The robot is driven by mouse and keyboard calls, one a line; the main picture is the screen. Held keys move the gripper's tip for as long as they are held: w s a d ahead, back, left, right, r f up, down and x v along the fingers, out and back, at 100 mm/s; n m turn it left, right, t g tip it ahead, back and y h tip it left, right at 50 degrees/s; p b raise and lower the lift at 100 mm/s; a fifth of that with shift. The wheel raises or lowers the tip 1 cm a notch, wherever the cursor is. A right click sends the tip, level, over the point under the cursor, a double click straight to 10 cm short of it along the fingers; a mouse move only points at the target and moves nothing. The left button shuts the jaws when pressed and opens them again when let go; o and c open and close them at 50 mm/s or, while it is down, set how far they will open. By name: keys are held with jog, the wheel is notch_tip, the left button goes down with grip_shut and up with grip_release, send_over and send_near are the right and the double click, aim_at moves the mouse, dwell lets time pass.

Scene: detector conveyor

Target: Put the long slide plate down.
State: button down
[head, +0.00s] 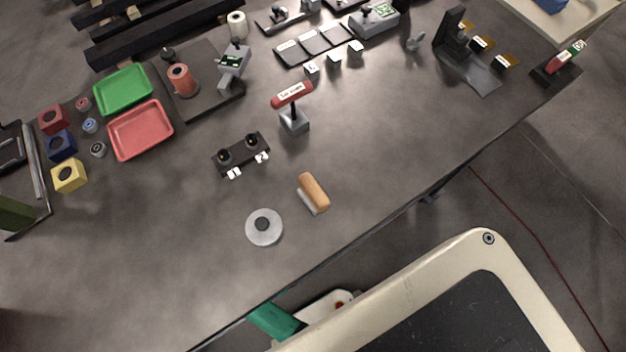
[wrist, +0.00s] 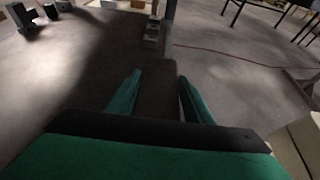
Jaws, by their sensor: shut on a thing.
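In the wrist view my gripper (wrist: 160,78) has its two green fingers on either side of a dark, flat piece, which I take to be the long slide plate (wrist: 157,95). The plate lies between the fingers and reaches a little beyond them; its lower part is hidden by the gripper body. In the head view only a green part of my arm end shows at the bottom, beside the table's front edge; the fingers and the plate cannot be made out there.
The grey table (head: 370,190) has clear room at front left and right of centre. A round grey disc (head: 264,228), an orange-handled tool (head: 313,192), a black two-knob block (head: 240,154) and a red-topped stand (head: 293,108) stand mid-table. Red (head: 140,130) and green trays (head: 122,90) lie left.

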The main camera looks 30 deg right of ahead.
jog(key=shift+s+a+r, duration=0.1)
jog(key=shift+a+r, duration=0.15)
jog(key=shift+a, duration=0.25)
jog(key=w+f+n+t+y, duration=0.35)
jog(key=w+n+t, duration=0.55)
jog(key=w, duration=0.6)
jog(key=w+a+r+n+t+y, duration=0.1)
jog(key=w+a+r+n+y, duration=0.2)
jog(key=w+r+n+y, duration=0.1)
jog(key=w+a+r+n+t+y, duration=0.2)
jog(key=w+a+r+n+y, duration=0.1)
jog(key=w+r+y, duration=0.3)
jog(key=shift+w+r+n+t, duration=0.3)
jog(key=shift+w+r+n, duration=0.4)
jog(key=shift+w, duration=0.45)
jog(key=shift+r, duration=0.1)
jog(key=shift+d, duration=0.1)
